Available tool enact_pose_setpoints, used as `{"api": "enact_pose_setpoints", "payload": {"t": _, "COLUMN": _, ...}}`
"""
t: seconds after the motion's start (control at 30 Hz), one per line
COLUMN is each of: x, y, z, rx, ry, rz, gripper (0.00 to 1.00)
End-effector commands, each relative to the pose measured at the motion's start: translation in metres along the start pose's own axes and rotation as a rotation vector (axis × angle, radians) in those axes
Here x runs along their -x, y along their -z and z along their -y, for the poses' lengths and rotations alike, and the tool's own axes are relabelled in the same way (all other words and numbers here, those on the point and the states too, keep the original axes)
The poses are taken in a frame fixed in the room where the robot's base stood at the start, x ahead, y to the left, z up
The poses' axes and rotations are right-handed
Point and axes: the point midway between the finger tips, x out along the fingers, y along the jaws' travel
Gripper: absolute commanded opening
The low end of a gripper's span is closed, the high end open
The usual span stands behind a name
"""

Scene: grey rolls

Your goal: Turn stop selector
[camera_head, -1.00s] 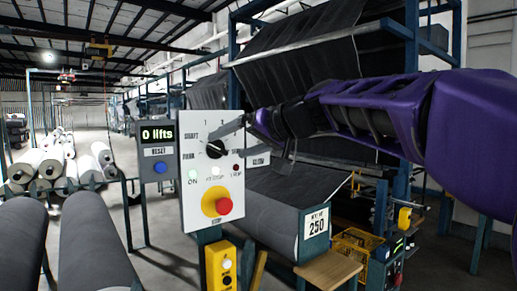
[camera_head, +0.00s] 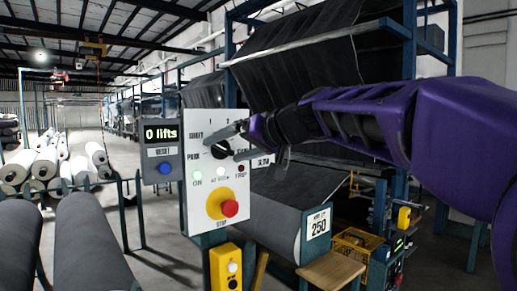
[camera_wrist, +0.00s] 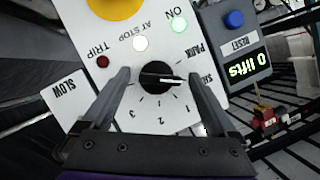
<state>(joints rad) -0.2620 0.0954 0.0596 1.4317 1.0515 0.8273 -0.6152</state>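The stop selector is a round black knob with a pale pointer line. It sits on a white control panel (camera_head: 200,205) in the head view, and the knob (camera_head: 220,150) is partly covered by my gripper. In the wrist view the knob (camera_wrist: 160,77) lies between my gripper's two fingers (camera_wrist: 160,84), with gaps visible on both sides. The fingers are apart and the gripper is open. The pointer lies roughly sideways in the wrist view, toward the side with the SHIFT and PARK labels. Numbers ring the knob's lower side there.
A green ON lamp (camera_wrist: 179,24), a pale AT STOP lamp (camera_wrist: 140,43) and a red TRIP lamp (camera_wrist: 103,62) sit near the knob. A red stop button (camera_head: 230,208) on yellow is below. A display (camera_head: 161,133) reads 0 lifts. Grey rolls (camera_head: 85,245) lie left.

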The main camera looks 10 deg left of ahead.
Motion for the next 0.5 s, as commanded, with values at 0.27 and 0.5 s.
{"api": "enact_pose_setpoints", "payload": {"t": 0.27, "x": 0.0001, "y": 0.0001, "z": 0.0, "rx": 0.0, "ry": 0.0, "rz": 0.0, "gripper": 0.41}}
{"api": "enact_pose_setpoints", "payload": {"t": 0.5, "x": 0.0001, "y": 0.0001, "z": 0.0, "rx": 0.0, "ry": 0.0, "rz": 0.0, "gripper": 0.09}}
